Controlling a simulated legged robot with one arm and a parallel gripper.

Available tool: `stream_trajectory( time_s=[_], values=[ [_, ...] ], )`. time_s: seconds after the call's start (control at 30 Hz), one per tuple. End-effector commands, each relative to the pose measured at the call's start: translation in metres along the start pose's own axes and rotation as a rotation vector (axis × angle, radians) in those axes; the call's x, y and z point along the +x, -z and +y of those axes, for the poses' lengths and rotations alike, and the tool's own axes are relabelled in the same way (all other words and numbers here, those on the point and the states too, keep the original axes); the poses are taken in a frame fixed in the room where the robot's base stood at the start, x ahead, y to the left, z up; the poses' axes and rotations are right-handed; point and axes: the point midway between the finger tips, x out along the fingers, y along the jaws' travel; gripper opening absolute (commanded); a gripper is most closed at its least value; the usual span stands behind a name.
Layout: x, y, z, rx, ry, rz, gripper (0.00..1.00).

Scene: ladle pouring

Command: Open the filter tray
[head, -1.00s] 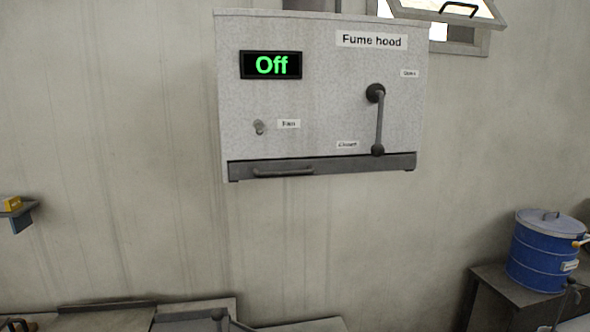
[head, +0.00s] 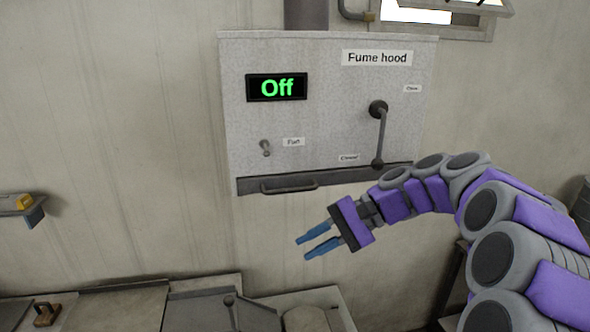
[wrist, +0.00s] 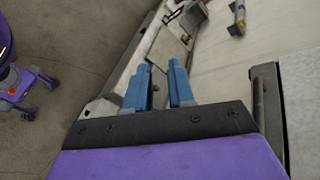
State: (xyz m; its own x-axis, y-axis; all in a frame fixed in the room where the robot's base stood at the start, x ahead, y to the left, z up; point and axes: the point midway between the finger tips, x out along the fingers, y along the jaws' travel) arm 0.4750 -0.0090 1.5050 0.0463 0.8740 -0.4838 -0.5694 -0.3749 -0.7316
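The filter tray (head: 350,176) is the dark grey strip along the bottom of the fume hood (head: 330,75). It sits flush under the hood, with a bar handle (head: 289,186) on its left part. My gripper (head: 309,245) is below and slightly right of the handle, apart from it. Its two blue fingers are spread with nothing between them and point left. In the wrist view the blue fingers (wrist: 160,90) also stand apart and empty. A dark-edged grey panel at the right of the wrist view may be part of the hood; I cannot tell.
The hood carries a lever (head: 380,137) pointing down, a small switch (head: 265,147) and a display (head: 276,87) reading "Off". A shelf with a yellow item (head: 22,202) is at the left. Worktops (head: 120,303) run along the bottom. The wall below the hood is clear.

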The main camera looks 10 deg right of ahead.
Motion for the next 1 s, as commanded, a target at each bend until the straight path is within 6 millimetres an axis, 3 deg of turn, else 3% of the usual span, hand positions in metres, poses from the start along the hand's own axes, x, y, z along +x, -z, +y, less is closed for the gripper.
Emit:
stream_trajectory(
  time_s=[0.03, 0.2, 0.3, 0.43, 0.6, 1.0],
  values=[
    [-0.027, 0.011, -0.016, 0.019, 0.057, 0.008, 0.23],
    [-0.104, 0.04, -0.039, 0.057, 0.226, 0.023, 0.23],
    [-0.142, 0.05, -0.043, 0.07, 0.298, 0.034, 0.23],
    [-0.173, 0.06, -0.041, 0.079, 0.354, 0.047, 0.23],
    [-0.185, 0.063, -0.04, 0.077, 0.377, 0.056, 0.23],
    [-0.162, 0.064, -0.047, 0.071, 0.369, 0.053, 0.23]
  ],
)
